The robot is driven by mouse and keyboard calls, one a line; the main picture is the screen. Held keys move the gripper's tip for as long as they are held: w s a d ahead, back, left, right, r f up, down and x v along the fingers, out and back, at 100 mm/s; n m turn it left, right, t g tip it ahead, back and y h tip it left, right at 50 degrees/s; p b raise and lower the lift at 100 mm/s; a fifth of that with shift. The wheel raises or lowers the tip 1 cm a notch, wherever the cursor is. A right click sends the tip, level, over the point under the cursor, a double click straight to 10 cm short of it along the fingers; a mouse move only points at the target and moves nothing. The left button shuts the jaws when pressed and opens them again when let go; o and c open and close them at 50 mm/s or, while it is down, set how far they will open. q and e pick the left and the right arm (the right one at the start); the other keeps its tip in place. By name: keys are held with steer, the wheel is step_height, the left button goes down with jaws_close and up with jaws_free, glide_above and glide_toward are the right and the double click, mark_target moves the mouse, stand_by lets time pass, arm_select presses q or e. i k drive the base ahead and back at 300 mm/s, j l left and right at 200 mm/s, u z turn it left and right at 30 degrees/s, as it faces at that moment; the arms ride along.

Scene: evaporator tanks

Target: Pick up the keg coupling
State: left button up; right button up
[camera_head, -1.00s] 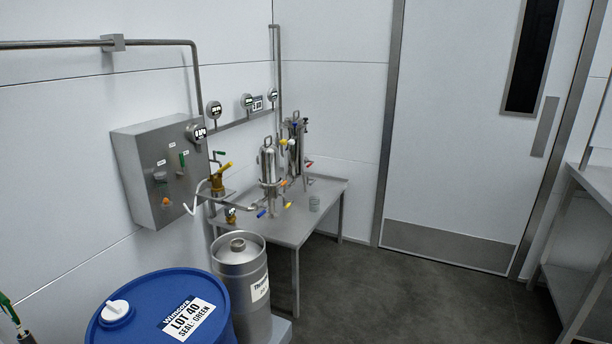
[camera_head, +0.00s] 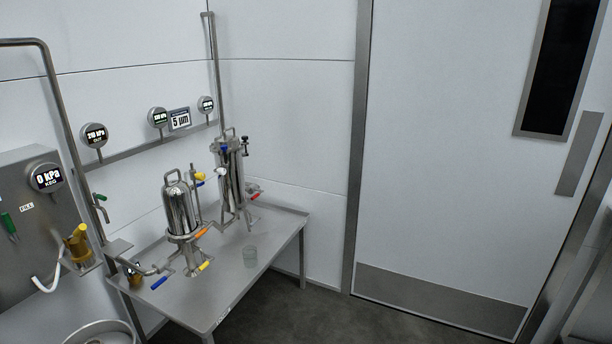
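A brass-coloured fitting with a yellow top (camera_head: 78,244), which looks like the keg coupling, sits upright at a small bracket (camera_head: 88,267) beside the control panel at the left. A white hose (camera_head: 48,282) curves from it toward the panel. The top of the steel keg (camera_head: 100,334) shows at the bottom left edge; most of it is cut off. Neither of my grippers is in view.
The grey control panel (camera_head: 30,215) hangs on the left wall. The floor (camera_head: 300,322) before the door (camera_head: 450,150) is clear.

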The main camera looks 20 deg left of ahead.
mark_target(78, 247)
steer(key=i+u, duration=0.7)
steer(key=i+l+u, duration=0.3)
steer(key=i+j, duration=0.05)
steer(key=i, duration=0.05)
